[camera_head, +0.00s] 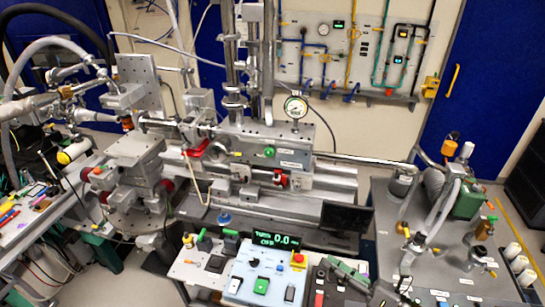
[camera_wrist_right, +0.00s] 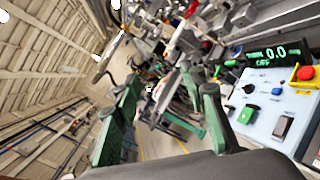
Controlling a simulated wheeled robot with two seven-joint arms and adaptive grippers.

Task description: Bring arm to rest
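My right gripper (camera_head: 332,268) is low in the head view, just right of the control panel (camera_head: 240,291). Its green fingers stand apart in the right wrist view (camera_wrist_right: 162,88), with nothing seen between them. The control panel also shows at the right of the wrist view (camera_wrist_right: 262,118). Its red emergency button (camera_head: 298,260) and green button (camera_head: 261,285) are uncovered. I cannot make out my left gripper in either view.
A lit display (camera_head: 276,241) reads 0.0 and OFF behind the panel. A beamline bench with a pressure gauge (camera_head: 295,107) stands behind. A pump cart (camera_head: 385,235) is at the right, a tool-strewn table (camera_head: 15,238) at the left. Bare floor shows between fingers in the wrist view.

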